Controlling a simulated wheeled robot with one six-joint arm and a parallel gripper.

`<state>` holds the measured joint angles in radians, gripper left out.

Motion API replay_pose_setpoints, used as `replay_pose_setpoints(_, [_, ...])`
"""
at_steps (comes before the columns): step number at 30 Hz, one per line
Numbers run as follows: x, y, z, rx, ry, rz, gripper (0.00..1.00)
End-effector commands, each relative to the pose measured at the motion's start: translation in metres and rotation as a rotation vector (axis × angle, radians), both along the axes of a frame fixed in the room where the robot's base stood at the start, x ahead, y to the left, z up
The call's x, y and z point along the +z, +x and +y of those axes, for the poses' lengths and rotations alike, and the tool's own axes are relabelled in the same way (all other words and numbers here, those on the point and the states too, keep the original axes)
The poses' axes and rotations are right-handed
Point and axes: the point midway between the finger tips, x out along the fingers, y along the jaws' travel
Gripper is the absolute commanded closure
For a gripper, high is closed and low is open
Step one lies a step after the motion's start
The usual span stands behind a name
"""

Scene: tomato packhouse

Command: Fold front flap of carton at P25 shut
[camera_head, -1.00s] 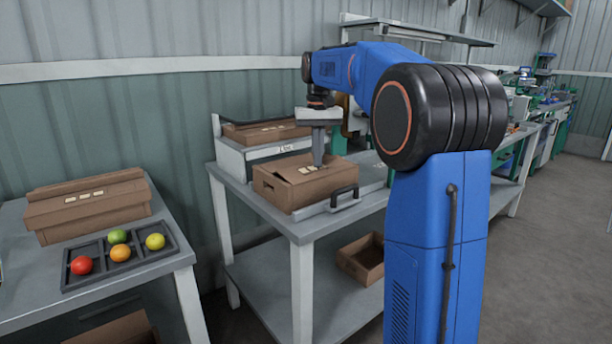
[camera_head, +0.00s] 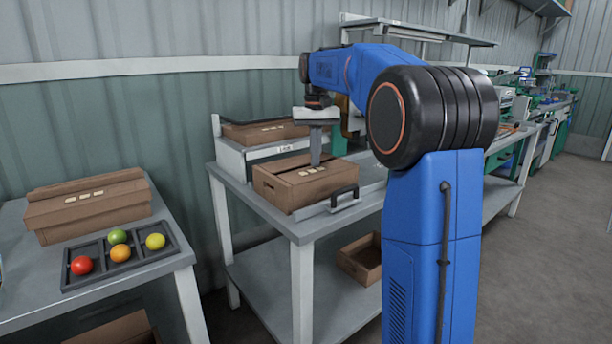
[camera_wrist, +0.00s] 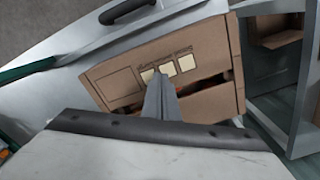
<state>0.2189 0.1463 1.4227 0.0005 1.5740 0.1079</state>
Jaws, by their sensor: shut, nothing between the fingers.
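A brown carton (camera_head: 290,192) stands on the middle grey workbench. It also shows in the wrist view (camera_wrist: 205,110), where top panels are folded inward and a dark gap with reddish-orange bits runs between them. One panel carries printed boxes and several cream stickers (camera_wrist: 165,68). My gripper (camera_head: 315,163) is shut and empty, pointing down at the carton's top. In the wrist view its fingers (camera_wrist: 158,78) reach over the gap to the stickered panel. I cannot tell whether they touch it. No P25 marking is readable.
Another carton (camera_head: 262,133) sits on a raised white stand behind. A black handle (camera_head: 344,198) is at the bench's front edge. An open box (camera_head: 362,256) lies on the lower shelf. The left table holds a carton (camera_head: 88,212) and a tray of tomatoes (camera_head: 150,262).

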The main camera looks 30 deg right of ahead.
Motion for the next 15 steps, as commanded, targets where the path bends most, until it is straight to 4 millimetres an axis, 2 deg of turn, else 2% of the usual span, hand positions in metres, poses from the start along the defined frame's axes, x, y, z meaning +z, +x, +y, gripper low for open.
replay_pose_setpoints(15, [0.044, 0.0, 0.0, 0.0, -0.001, -0.003, 1.0])
